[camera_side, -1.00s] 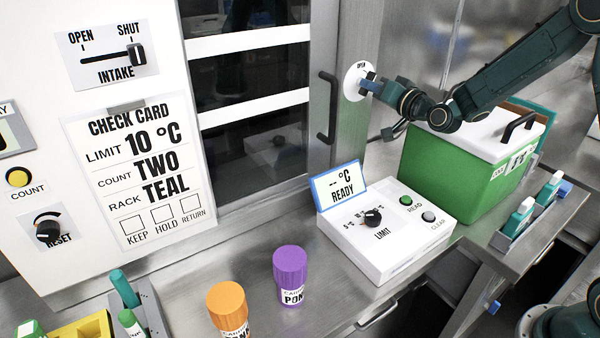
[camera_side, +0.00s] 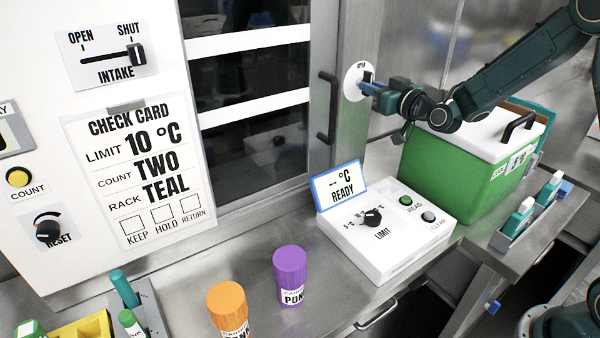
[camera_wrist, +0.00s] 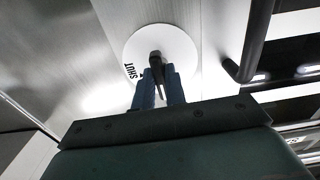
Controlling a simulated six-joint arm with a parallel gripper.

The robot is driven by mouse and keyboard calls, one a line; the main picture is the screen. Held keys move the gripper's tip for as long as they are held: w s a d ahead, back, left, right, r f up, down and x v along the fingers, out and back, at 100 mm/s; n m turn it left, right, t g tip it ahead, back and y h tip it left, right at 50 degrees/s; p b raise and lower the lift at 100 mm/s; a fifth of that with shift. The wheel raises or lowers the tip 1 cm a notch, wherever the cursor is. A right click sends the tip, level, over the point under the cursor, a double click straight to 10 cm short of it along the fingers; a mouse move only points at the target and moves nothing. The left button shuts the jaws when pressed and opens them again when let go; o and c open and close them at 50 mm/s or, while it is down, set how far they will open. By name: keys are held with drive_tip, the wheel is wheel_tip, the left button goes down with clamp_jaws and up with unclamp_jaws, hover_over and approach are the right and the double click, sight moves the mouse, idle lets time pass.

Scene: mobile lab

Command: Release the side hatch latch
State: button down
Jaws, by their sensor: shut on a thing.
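The side hatch latch is a dark handle (camera_side: 367,77) on a round white plate (camera_side: 352,84), set in the metal panel beside the hatch. OPEN is printed at the plate's top in the side view. In the wrist view the plate (camera_wrist: 186,50) shows SHUT at its left, and the dark handle (camera_wrist: 156,62) stands near its middle. My gripper (camera_side: 369,88) is at the plate with its blue fingers shut on the handle. The fingers (camera_wrist: 159,84) sit on either side of it in the wrist view and hide part of it.
A dark vertical bar handle (camera_side: 328,108) stands left of the latch. A green box with a white lid (camera_side: 470,135) is below my arm. A white reader (camera_side: 390,230) and purple and orange capped containers (camera_side: 290,275) stand on the bench. A bottle rack (camera_side: 530,225) is at right.

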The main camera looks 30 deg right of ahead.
drive_tip(key=c, duration=1.4)
unclamp_jaws()
drive_tip(key=shift+c, duration=0.2)
drive_tip(key=shift+s, duration=0.15)
drive_tip(key=s, duration=1.3)
drive_tip(key=shift+s, duration=0.25)
